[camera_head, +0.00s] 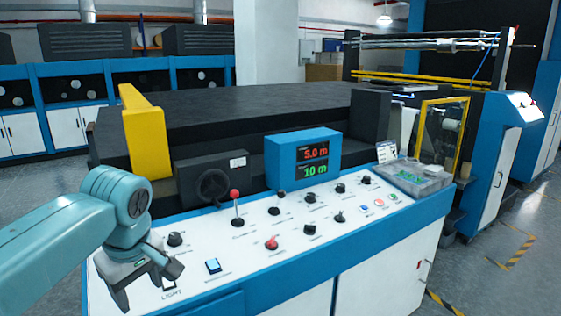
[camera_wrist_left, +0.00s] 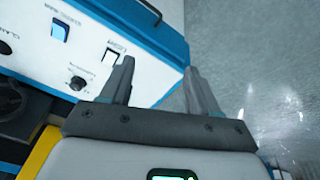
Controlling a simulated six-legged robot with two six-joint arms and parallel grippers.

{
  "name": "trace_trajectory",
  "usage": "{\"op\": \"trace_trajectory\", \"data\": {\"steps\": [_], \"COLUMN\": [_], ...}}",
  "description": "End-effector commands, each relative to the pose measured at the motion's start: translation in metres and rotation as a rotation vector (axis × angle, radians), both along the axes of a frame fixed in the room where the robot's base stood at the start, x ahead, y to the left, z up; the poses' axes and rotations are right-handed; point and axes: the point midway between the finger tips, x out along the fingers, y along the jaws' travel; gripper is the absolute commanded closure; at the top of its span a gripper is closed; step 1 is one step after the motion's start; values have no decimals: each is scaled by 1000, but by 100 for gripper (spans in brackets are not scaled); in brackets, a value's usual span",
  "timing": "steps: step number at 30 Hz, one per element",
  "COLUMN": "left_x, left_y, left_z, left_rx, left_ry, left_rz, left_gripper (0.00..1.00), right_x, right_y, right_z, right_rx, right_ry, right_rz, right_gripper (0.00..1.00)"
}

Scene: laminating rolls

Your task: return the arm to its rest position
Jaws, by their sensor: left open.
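My left arm comes in from the left in the head view, and its left gripper (camera_head: 150,285) hangs over the left end of the white control panel (camera_head: 225,248). The gripper is open and empty. In the left wrist view its two fingers (camera_wrist_left: 158,88) stand apart, with the panel's edge and the grey floor (camera_wrist_left: 250,60) beyond them. In the head view a switch marked LIGHT (camera_head: 168,284) is beside the fingers, partly hidden by them. I cannot tell whether the gripper touches the panel. My right gripper does not show.
The panel carries a red-topped lever (camera_head: 236,205), several knobs and a blue switch (camera_head: 213,265). A blue display (camera_head: 303,158) reads 5.0 m and 10 m. A yellow block (camera_head: 143,132) stands behind my arm. A clear tray (camera_head: 412,180) sits at the panel's right end.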

Motion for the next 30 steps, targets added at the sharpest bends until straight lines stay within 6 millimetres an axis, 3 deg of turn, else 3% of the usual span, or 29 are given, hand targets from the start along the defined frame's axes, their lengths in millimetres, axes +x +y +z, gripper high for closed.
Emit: {"op": "trace_trajectory", "data": {"steps": [8, 11, 14, 18, 21, 25, 27, 30], "left_x": [22, 20, 5, -50, -105, -167, -190, -208], "left_y": [-34, -52, -74, -105, -120, -127, -127, -126], "left_z": [-103, -159, -232, -334, -388, -424, -432, -437], "left_rx": [-62, -113, -192, -318, -380, -399, -392, -381], "left_ry": [66, 92, 114, 112, 94, 73, 68, 64], "left_rz": [-257, -379, -516, -676, -746, -795, -814, -830], "left_gripper": [39, 39, 39, 39, 39, 39, 39, 39], "right_x": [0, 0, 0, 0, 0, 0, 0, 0], "right_y": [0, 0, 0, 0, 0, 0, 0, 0], "right_z": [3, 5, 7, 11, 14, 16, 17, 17], "right_rx": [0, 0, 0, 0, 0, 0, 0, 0], "right_ry": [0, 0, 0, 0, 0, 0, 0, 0], "right_rz": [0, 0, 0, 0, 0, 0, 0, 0], "right_gripper": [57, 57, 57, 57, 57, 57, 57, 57]}}
